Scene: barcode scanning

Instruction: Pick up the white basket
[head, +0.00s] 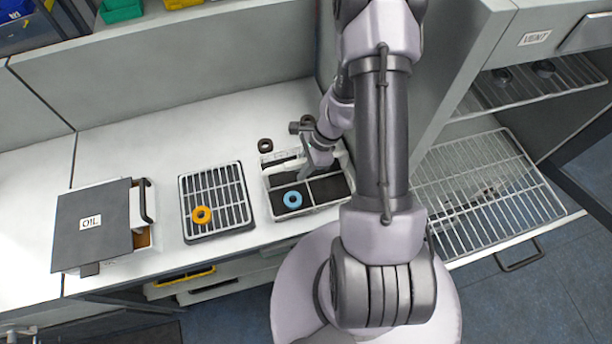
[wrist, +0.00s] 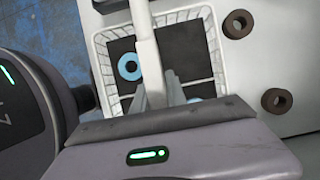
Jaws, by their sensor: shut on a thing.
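The white basket (head: 318,207) stands on the white counter in the head view, left of my arm. It has wire sides, a dark floor and a white handle across its middle. In the wrist view the basket (wrist: 101,50) lies under my gripper, and the handle (wrist: 146,55) runs up between the fingers. My gripper (wrist: 166,88) is shut on the handle. A blue ring (head: 292,199) lies in the basket, and it also shows in the wrist view (wrist: 120,67). Another blue piece is mostly hidden behind my gripper.
Two dark rings (wrist: 238,24) (wrist: 277,101) lie on the counter beside the basket. A black rack (head: 236,196) with an orange ring (head: 201,215) stands to the left, then a box marked OIL (head: 85,235). A wire shelf (head: 470,190) sticks out at right.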

